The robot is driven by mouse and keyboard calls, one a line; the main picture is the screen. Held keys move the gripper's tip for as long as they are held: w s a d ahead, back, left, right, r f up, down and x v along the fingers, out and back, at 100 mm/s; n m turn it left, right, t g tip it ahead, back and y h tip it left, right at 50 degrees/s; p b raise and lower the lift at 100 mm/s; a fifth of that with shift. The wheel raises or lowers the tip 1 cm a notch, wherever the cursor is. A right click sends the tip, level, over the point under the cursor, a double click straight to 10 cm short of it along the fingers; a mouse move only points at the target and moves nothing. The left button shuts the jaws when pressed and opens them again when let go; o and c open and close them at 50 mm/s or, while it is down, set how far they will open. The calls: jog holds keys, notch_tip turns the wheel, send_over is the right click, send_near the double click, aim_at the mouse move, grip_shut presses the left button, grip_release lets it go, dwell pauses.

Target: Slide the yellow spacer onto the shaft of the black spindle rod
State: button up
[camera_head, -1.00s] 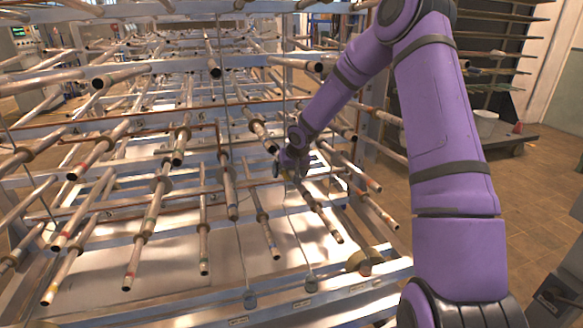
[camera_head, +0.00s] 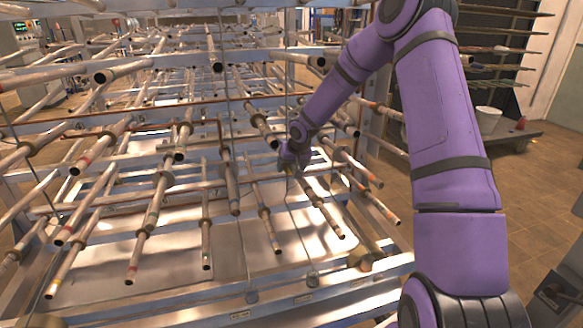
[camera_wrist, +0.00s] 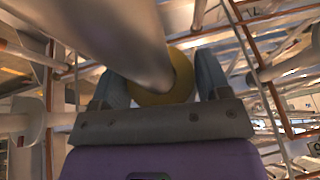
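In the wrist view, the yellow spacer (camera_wrist: 184,74) sits between the two fingers of my gripper (camera_wrist: 163,85), which appear to press on its sides. A thick grey metal rod (camera_wrist: 110,35) comes from the upper left and reaches into the spacer. The spacer looks to be around the rod, but its far side is hidden. In the head view, my gripper (camera_head: 291,160) is at a rod on the right part of the rack. The spacer cannot be made out there. No rod stands out clearly as black, so I cannot single out the spindle rod by colour.
A metal rack (camera_head: 130,200) with many rods pointing outward fills the left and middle. Rod ends stick out close around my gripper, including one (camera_head: 338,232) below right. A white bucket (camera_head: 487,120) stands at the right. Open floor (camera_head: 540,180) lies right of my arm.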

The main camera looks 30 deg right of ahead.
jog(key=o, duration=0.3)
jog(key=v, duration=1)
jog(key=shift+r, duration=0.4)
jog(key=shift+s, duration=0.1)
